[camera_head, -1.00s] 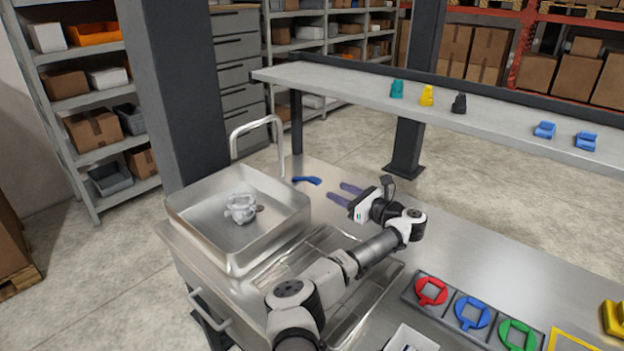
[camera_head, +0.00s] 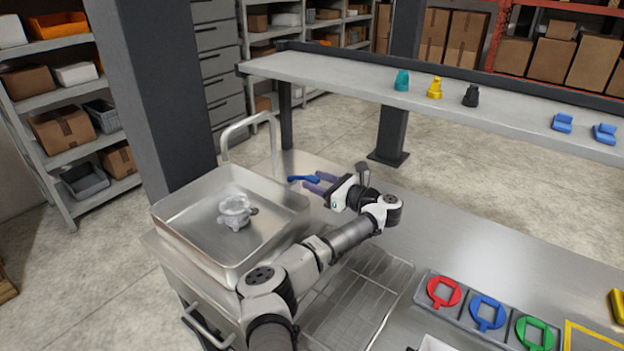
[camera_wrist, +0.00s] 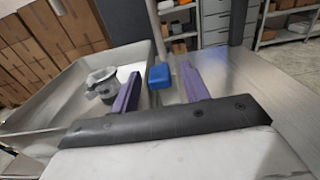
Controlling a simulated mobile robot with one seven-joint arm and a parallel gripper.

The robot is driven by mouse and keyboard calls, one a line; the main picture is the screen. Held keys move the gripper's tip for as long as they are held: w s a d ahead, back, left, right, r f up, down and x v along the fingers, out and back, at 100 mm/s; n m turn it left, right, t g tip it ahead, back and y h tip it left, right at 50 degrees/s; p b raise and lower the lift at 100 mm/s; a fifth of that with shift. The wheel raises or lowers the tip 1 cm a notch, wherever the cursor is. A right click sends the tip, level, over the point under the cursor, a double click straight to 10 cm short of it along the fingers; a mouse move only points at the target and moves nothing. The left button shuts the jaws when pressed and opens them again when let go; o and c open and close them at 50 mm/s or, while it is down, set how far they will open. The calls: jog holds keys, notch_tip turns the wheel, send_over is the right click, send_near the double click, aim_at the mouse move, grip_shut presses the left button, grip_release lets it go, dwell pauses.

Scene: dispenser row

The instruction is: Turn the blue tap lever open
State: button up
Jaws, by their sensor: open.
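The blue tap lever (camera_head: 303,179) stands at the back of the steel counter, beside the sink basin and near the foot of the curved spout (camera_head: 249,122). It also shows in the wrist view as a blue block (camera_wrist: 159,76). My gripper (camera_head: 311,183) is open, with purple fingers reaching left toward the lever. In the wrist view the lever end lies between the two fingers (camera_wrist: 161,88), closer to the left one. I cannot tell whether a finger touches it.
The steel basin (camera_head: 180,240) holds a grey, partly clear vessel (camera_head: 235,211). A shelf (camera_head: 350,84) with small coloured parts runs above the counter's back. A wire rack (camera_head: 360,305) lies below my arm. Red, blue and green rings sit in a tray (camera_head: 464,315).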

jog(key=shift+a, duration=0.1)
grip_shut()
dwell(0.4)
